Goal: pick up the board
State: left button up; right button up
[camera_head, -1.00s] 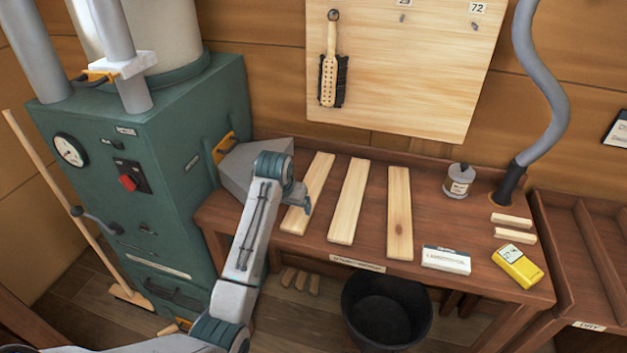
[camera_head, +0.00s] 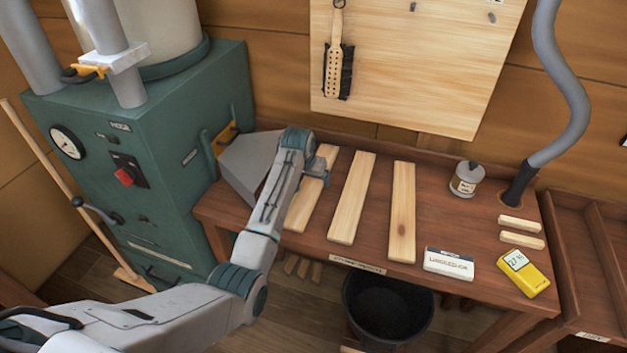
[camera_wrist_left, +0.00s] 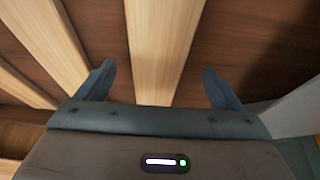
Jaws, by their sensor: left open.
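Three pale wooden boards lie side by side on the brown bench: a left board (camera_head: 307,209), a middle board (camera_head: 352,197) and a right board (camera_head: 402,212). My left gripper (camera_head: 323,176) is over the far part of the left board and hides some of it. In the left wrist view my left gripper (camera_wrist_left: 158,72) is open, and the left board (camera_wrist_left: 164,45) runs between its two fingers. Whether the fingers reach down beside the board is unclear. The other two boards show at the left of that view. My right gripper is not in view.
A green machine (camera_head: 130,160) and a grey wedge-shaped part (camera_head: 248,165) stand left of the boards. A small jar (camera_head: 466,180), a white box (camera_head: 449,264), a yellow meter (camera_head: 522,273) and a grey hose (camera_head: 570,110) are to the right. A black bucket (camera_head: 388,310) is below.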

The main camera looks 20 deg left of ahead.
aim_at(312, 184)
pick_arm(q)
jog(key=shift+p+x, duration=0.3)
jog(key=shift+x, duration=1.2)
jog(key=c, duration=1.2)
jog(key=shift+r, duration=0.1)
